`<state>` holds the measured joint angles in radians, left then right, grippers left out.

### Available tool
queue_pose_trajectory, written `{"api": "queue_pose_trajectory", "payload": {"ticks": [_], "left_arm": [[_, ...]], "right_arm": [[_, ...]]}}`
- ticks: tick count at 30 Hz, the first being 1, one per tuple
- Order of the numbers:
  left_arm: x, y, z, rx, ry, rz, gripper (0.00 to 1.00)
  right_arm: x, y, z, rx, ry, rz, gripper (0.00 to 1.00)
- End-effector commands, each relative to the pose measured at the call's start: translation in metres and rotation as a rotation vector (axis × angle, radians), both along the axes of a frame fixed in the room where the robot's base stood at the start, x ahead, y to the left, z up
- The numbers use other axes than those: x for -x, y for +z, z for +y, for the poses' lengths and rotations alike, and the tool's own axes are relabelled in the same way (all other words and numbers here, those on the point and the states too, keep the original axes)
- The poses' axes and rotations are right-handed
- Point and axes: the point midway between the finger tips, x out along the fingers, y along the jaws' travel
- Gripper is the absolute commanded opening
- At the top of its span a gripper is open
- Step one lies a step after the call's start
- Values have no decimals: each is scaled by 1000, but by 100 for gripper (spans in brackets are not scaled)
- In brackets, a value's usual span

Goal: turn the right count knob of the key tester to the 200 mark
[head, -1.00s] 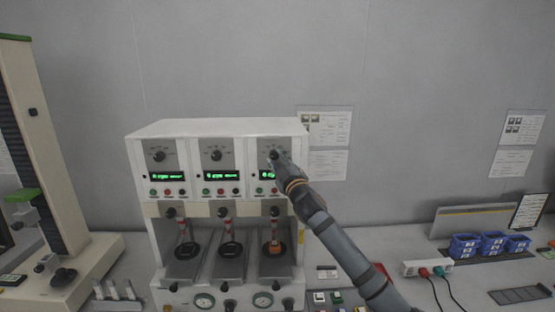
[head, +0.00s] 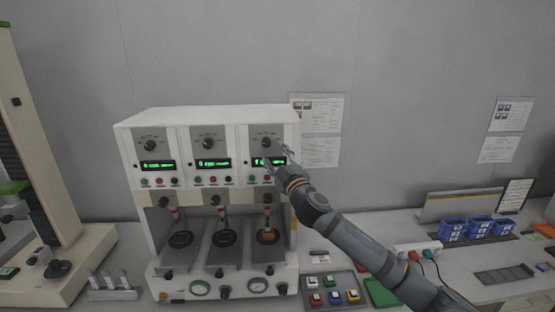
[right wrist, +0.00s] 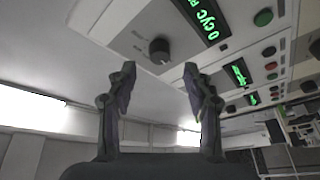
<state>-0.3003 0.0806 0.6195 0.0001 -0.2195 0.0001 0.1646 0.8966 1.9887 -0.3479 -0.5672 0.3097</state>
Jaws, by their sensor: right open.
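The key tester (head: 205,117) is a white machine with three stations, each with a dark count knob above a green display. The right count knob (head: 267,143) is on the grey panel at the upper right. Its pointer is too small to read. My right gripper (head: 277,160) is open and empty, just below and right of the knob, in front of part of the right display. In the right wrist view the knob (right wrist: 159,50) is ahead of the two open fingers (right wrist: 158,78), apart from them. My left gripper is not in view.
Small coloured buttons (head: 198,180) run below the displays. A tray of coloured keys (head: 333,291) lies at the tester's right foot. A tall cream stand (head: 35,150) is at the left. Blue bins (head: 478,229) stand far right. The wall above the tester is clear.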

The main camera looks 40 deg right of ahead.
Motion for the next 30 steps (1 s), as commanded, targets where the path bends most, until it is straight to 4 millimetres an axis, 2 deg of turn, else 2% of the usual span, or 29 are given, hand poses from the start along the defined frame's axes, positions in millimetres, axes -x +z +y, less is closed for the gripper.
{"api": "queue_pose_trajectory", "payload": {"ticks": [3, 8, 25, 26, 28, 29, 30], "left_arm": [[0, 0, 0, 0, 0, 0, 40], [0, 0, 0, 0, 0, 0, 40], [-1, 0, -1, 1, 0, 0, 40], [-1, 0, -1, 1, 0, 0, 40], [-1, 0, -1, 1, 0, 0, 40], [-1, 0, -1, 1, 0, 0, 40], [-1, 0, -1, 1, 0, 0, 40]], "right_arm": [[12, -4, 1, 9, -6, 6, 51], [21, -5, 4, 1, -2, 2, 51], [22, -6, 4, -3, -1, 0, 51], [23, -8, 5, -8, -3, 4, 51], [25, -25, 6, -41, -18, 31, 51], [28, -38, 7, -68, -29, 53, 51], [33, -61, 10, -112, -51, 96, 51]]}}
